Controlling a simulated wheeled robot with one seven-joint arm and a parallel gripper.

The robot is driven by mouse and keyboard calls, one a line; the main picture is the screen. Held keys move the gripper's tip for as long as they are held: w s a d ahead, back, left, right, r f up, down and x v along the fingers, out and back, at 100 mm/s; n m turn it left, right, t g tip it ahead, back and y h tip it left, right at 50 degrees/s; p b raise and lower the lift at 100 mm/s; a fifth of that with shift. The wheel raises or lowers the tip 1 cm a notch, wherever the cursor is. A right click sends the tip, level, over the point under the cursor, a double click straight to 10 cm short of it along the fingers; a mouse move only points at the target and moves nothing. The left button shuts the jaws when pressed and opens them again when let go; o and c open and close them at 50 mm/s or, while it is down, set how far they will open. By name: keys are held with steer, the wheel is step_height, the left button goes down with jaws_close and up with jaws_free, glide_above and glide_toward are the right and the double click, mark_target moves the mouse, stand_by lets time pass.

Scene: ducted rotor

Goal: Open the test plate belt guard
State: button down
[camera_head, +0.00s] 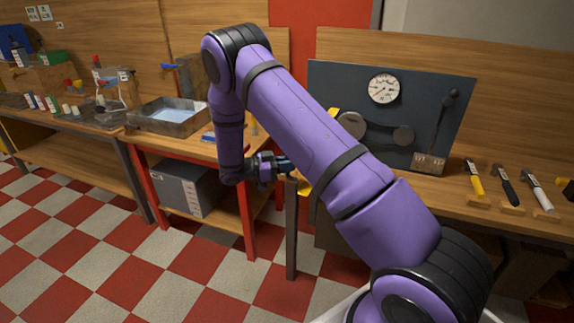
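The test plate (330,80) is a dark blue-grey panel standing upright on the right-hand bench. A small yellow piece (333,112) shows at the plate's left, behind my arm. Another yellow piece (305,187) shows lower down, beside my arm. I cannot tell whether either is the belt guard; my arm hides much of that area. My gripper (286,164) is left of and below the plate, small and partly hidden; its finger gap is unclear.
A metal tray (168,116) sits on the red-legged table, above a grey box (184,187). A brown post (291,230) stands just below my gripper. The checkered floor at left is clear.

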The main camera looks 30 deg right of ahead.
steer(key=c, duration=1.1)
jaws_free()
steer(key=v, duration=1)
steer(key=shift+w+a, duration=0.2)
steer(key=shift+a, duration=0.15)
